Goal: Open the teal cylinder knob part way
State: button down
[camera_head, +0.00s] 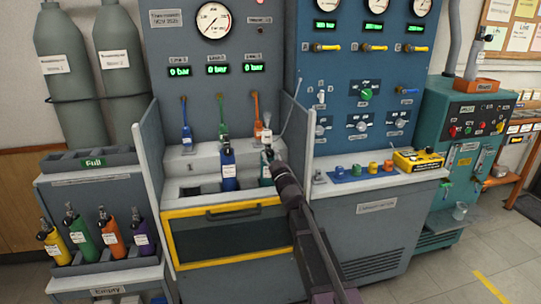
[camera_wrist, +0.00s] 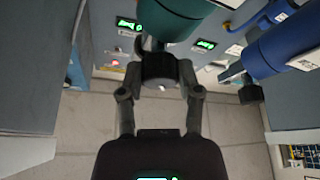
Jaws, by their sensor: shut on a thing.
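The teal cylinder (camera_head: 265,182) stands in a slot of the bench in the head view, beside a blue cylinder (camera_head: 228,165). My arm covers part of it. In the wrist view the teal cylinder (camera_wrist: 175,20) is at the top, with its dark round knob (camera_wrist: 158,70) between my fingers. My gripper (camera_wrist: 159,72) is shut on that knob, one finger on each side. In the head view my gripper (camera_head: 270,160) is at the top of the teal cylinder. How far the knob is turned cannot be told.
The blue cylinder (camera_wrist: 285,45) and its dark knob are close at right in the wrist view. Bench side panels (camera_head: 301,128) flank the slots. Hoses hang behind. Several other cylinders (camera_head: 82,232) stand in a rack at left.

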jog(key=shift+c, duration=1.4)
grip_release()
jog(key=shift+m+h, duration=0.4)
jog(key=shift+m, duration=0.4)
